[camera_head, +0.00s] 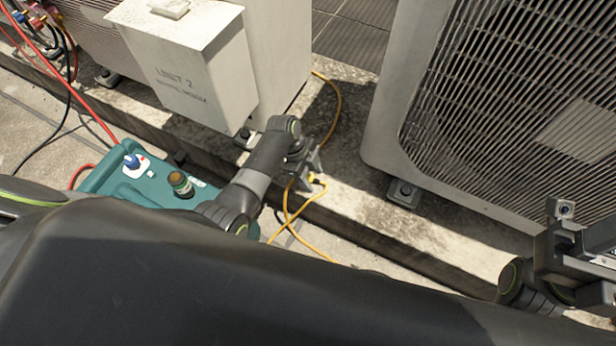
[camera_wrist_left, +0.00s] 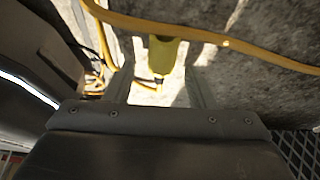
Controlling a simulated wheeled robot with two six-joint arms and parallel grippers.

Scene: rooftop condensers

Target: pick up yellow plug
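The yellow plug (camera_head: 318,180) is on the concrete ledge at the end of a yellow cable, partly hidden by my left gripper (camera_head: 309,173). In the left wrist view the plug (camera_wrist_left: 166,54) shows between the two fingers of my left gripper (camera_wrist_left: 160,76). Those fingers are apart, with a gap on both sides of the plug, so the gripper is open. My right gripper (camera_head: 562,232) is at the right edge of the head view, away from the plug; its finger opening cannot be made out.
The yellow cable (camera_head: 337,107) runs along the ledge (camera_head: 352,207) and loops below it. A grey box (camera_head: 195,78) marked UNIT 2 stands behind left, a large condenser (camera_head: 400,95) right. A teal machine (camera_head: 140,192) with red and black hoses is at left.

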